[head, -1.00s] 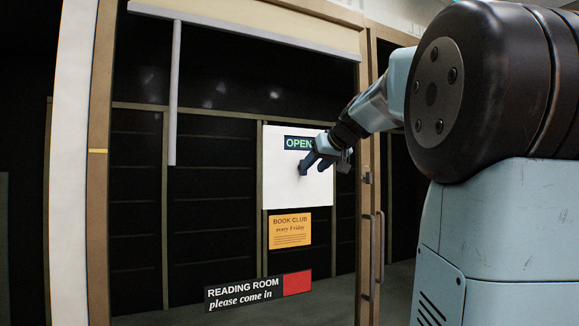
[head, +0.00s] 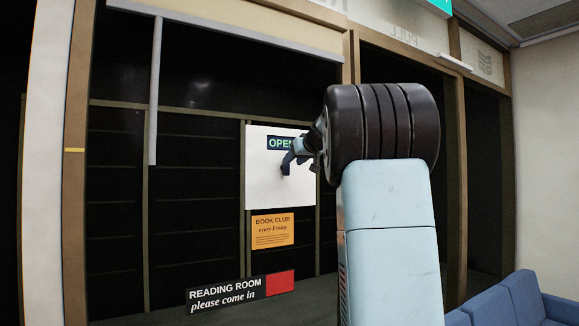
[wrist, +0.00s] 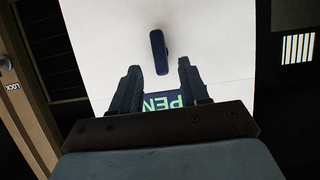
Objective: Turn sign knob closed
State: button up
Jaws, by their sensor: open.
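A white sign panel (head: 265,189) hangs on the dark glass front, with a dark plate reading OPEN (head: 275,143) in green letters near its top. The dark blue sign knob, an elongated bar, stands out on the white panel in the wrist view (wrist: 158,52). It lies beyond my fingertips, roughly centred between them and nearly in line with the fingers. My gripper (wrist: 158,70) is open and empty, its two dark fingers pointing at the panel. In the head view my gripper (head: 286,166) covers part of the panel and hides the knob's outline.
An orange book club notice (head: 272,231) hangs below the panel. A reading room sign (head: 228,292) with a red patch is lower down. A wooden door frame stands right of the panel, partly behind my arm. A blue sofa (head: 518,303) is at the lower right.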

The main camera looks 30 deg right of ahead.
jog(key=x, duration=0.4)
jog(key=shift+w+f, duration=0.15)
jog(key=shift+w, duration=0.05)
jog(key=shift+c, duration=0.3)
grip_shut()
